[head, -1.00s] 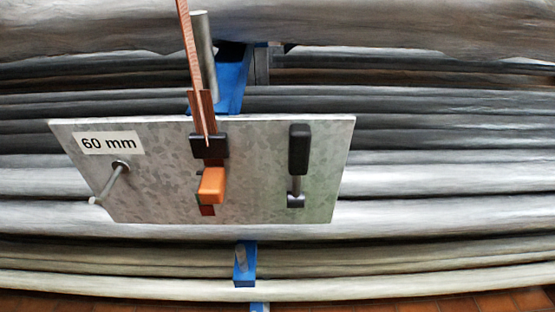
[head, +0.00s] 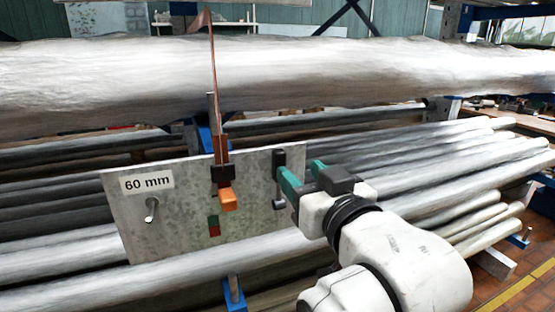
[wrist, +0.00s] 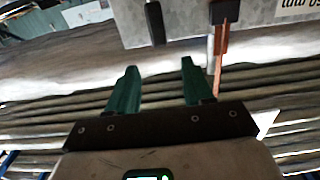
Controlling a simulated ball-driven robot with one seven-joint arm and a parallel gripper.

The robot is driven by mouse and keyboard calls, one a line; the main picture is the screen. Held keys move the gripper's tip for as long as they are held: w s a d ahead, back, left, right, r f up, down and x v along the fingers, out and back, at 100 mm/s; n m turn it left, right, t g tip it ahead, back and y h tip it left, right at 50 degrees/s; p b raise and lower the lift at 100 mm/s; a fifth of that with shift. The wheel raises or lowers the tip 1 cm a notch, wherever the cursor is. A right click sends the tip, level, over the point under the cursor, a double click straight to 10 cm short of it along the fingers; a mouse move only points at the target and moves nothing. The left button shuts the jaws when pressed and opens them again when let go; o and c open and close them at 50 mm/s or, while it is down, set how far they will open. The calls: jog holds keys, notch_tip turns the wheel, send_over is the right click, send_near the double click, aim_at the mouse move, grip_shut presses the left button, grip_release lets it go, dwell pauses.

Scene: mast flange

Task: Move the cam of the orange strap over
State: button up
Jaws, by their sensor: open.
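The orange cam (head: 228,198) sits on the front of a grey metal plate marked "60 mm" (head: 165,215). It is just below a black buckle (head: 222,173) on the reddish-brown strap (head: 220,148), which runs up the plate. In the wrist view the buckle (wrist: 224,12) and strap (wrist: 219,62) show at upper right; I cannot make out the cam there. My gripper (head: 300,171) is open and empty, its green fingers to the right of the cam. One finger overlaps the black-handled lever in the head view; I cannot tell if they touch. The gripper also shows in the wrist view (wrist: 158,66).
The black-handled lever (head: 279,162) is at the plate's right edge; its handle also shows in the wrist view (wrist: 154,22). A metal pin (head: 151,208) sticks out at the left. A red-and-green mark (head: 214,225) is below the cam. Long grey poles lie behind.

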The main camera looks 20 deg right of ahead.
aim_at(281, 155)
jog(key=w, duration=0.9)
jog(key=shift+p, duration=0.4)
grip_shut()
